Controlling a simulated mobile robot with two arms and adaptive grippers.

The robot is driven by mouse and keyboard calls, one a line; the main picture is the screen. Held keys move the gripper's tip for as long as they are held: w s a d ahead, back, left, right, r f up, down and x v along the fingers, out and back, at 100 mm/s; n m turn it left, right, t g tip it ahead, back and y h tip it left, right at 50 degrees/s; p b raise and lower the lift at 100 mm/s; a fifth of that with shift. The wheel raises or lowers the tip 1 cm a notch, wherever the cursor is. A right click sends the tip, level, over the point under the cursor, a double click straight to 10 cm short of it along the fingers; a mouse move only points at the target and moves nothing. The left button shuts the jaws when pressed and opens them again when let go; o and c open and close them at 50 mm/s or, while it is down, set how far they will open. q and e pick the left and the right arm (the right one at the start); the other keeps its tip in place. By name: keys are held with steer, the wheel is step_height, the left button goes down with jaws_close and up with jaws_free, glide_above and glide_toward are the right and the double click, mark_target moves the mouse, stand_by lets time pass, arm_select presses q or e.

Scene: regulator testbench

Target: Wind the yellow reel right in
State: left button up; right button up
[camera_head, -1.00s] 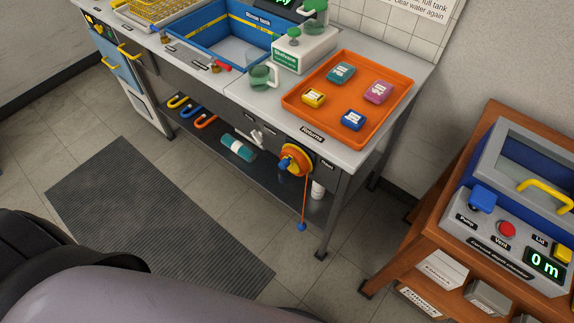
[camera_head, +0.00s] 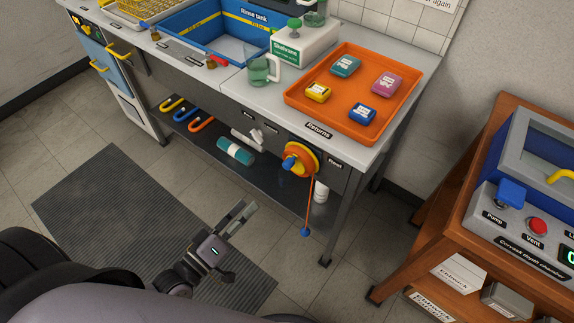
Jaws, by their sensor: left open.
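The yellow reel (camera_head: 311,151) is mounted on the front of the bench, below the orange tray. It has an orange face and a blue knob (camera_head: 289,163) on its near side. An orange line (camera_head: 309,205) hangs from it, with a blue ball (camera_head: 305,232) at its lower end, above the floor. My left gripper (camera_head: 243,216) is low in front of the bench, over the grey mat, left of the hanging line. It is open, empty and apart from the reel. My right gripper is not in view.
The orange tray (camera_head: 291,101) on the bench holds several coloured blocks. A lower shelf (camera_head: 262,179) carries coloured hooks and a teal bottle (camera_head: 235,151). A wooden stand (camera_head: 420,262) with a depth chamber is at right. The floor before the reel is clear.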

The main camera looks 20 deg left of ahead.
mark_target(286, 168)
arm_select(q)
steer(key=p+x, duration=0.1)
steer(key=x, duration=1.6)
steer(key=shift+f, duration=0.1)
steer(key=shift+c, duration=0.3)
jaws_close()
